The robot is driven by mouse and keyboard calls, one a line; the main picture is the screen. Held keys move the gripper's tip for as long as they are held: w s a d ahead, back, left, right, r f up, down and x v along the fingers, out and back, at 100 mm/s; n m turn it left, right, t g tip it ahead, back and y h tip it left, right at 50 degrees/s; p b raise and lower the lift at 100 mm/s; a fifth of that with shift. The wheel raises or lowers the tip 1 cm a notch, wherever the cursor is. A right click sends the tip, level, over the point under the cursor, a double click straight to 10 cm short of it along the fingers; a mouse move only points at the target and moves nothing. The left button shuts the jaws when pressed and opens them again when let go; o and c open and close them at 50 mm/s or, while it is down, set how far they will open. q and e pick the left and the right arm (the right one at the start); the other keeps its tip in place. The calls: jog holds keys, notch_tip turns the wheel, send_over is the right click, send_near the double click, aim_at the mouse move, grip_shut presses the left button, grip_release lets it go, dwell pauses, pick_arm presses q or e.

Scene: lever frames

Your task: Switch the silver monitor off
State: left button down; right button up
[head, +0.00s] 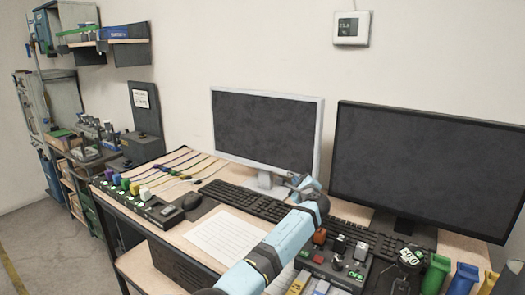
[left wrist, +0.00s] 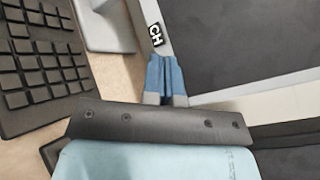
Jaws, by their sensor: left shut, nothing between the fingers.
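The silver monitor (head: 262,130) stands at the middle back of the desk, with a pale frame and a dark screen. My left gripper (head: 302,183) is at its lower right corner, with the fingers shut and empty. I cannot tell whether the tips touch the frame. No button is clearly visible; the fingers may hide part of the frame. My right gripper is not in view.
A larger black monitor (head: 425,165) stands close on the right. Keyboards (head: 260,203) lie below both screens. A dark control box (head: 335,262) with coloured knobs is beside my left arm. A paper sheet (head: 224,236), a mouse (head: 192,201) and several cables lie at left.

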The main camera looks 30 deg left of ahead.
pick_arm(q)
jog(key=s+p, duration=0.6)
dwell(0.4)
dwell(0.3)
